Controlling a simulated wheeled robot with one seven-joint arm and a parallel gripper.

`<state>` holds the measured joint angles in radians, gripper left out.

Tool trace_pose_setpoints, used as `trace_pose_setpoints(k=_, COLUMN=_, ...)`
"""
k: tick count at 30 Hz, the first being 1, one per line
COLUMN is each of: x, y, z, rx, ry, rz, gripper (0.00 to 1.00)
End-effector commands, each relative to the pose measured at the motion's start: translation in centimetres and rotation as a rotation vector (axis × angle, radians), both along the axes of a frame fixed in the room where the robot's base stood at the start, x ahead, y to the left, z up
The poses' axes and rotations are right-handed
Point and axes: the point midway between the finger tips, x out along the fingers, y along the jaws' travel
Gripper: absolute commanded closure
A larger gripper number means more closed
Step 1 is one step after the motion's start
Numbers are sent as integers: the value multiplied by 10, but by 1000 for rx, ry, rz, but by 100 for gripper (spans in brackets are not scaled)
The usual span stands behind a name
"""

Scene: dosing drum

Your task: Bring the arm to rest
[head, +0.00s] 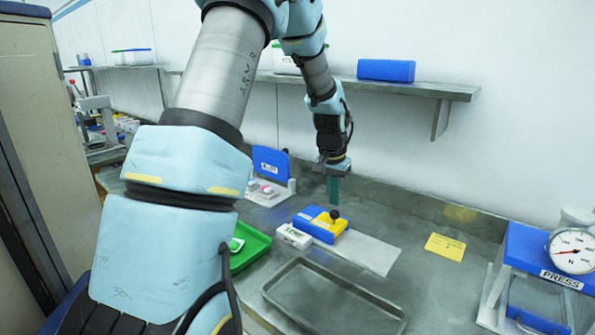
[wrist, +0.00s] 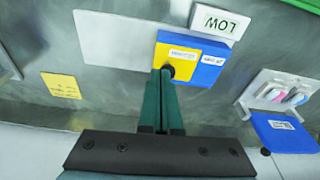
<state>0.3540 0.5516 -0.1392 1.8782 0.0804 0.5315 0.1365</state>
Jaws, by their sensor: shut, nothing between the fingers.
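My arm reaches out over the grey bench (head: 440,290) in the head view. My gripper (head: 334,198) points down, and its green fingers are together with nothing between them. In the wrist view the shut fingers (wrist: 162,80) reach up toward the black knob on the blue and yellow block (wrist: 202,60). In the head view this block (head: 310,224) sits below and just in front of the fingertips, with the dark knob (head: 335,215) upright on its yellow part. I cannot tell whether the fingers touch the knob.
A white LOW block (head: 294,237) stands beside the blue and yellow block. A pale plate (head: 375,252), a yellow card (head: 445,246), an empty metal tray (head: 325,305) and a green tray (head: 255,240) lie around. The PRESS (head: 545,275) stands right; a shelf (head: 430,89) runs behind.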

Motion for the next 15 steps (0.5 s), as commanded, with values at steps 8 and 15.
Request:
trace_pose_setpoints(k=8, x=-96, y=150, z=24, rx=20, ry=21, rz=336, gripper=100)
trace_pose_setpoints(k=15, x=-173, y=209, z=22, rx=12, ry=44, rz=532, gripper=100)
